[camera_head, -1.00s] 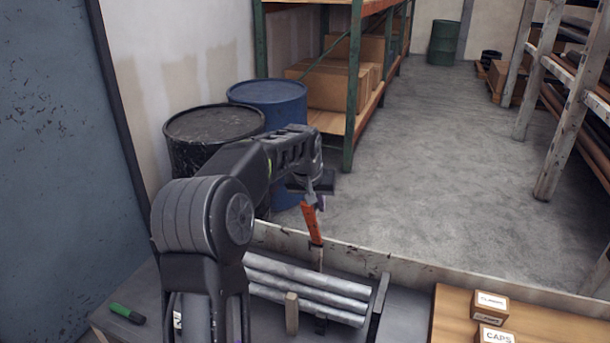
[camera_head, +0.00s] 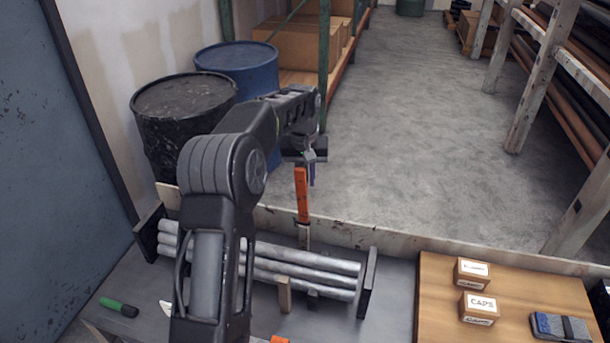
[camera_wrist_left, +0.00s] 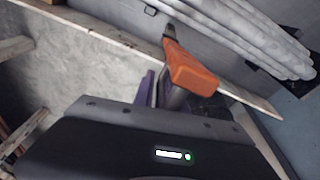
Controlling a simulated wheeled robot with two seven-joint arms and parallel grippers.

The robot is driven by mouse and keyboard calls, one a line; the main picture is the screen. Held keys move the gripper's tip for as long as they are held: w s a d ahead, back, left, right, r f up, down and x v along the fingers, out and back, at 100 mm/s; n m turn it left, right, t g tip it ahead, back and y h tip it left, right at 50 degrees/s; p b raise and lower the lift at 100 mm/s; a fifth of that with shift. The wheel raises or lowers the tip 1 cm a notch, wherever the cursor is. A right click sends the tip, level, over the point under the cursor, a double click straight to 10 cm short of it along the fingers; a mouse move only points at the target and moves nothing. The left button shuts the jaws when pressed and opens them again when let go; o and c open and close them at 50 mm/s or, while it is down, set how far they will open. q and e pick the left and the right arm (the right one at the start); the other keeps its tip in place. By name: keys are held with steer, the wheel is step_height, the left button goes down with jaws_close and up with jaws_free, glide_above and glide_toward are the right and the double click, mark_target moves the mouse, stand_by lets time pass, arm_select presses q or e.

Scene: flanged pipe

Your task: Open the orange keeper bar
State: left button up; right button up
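The orange keeper bar (camera_head: 302,195) stands about upright behind the rack of grey pipes (camera_head: 300,268), its lower end paler. In the left wrist view the bar's orange end (camera_wrist_left: 190,75) is large and close to my gripper. My left gripper (camera_head: 308,165) is above the bar's top end, pointing down. In the wrist view its purple fingertips (camera_wrist_left: 148,90) look apart, with the bar's end between or just in front of them; contact is unclear. My left arm hides part of the pipes. My right gripper is out of view.
A wooden post (camera_head: 284,294) stands at the pipes' front. A green marker (camera_head: 119,307) lies at left. Small boxes (camera_head: 478,308) sit on a wooden board (camera_head: 440,280) at right. A low ledge (camera_head: 400,246) runs along the bench's back. Barrels (camera_head: 185,115) stand behind the arm.

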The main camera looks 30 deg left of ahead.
arm_select(q)
steer(key=shift+o, duration=1.4)
steer(key=shift+d, duration=0.1)
steer(key=shift+r, duration=0.1)
steer(key=shift+r, duration=0.3)
steer(key=r, duration=0.2)
steer(key=r+b, duration=0.1)
steer(key=r, duration=0.1)
steer(key=s+r, duration=0.1)
steer(key=r, duration=0.2)
steer(key=shift+s+d, duration=0.1)
steer(key=shift+d, duration=0.05)
steer(key=shift+b, duration=0.3)
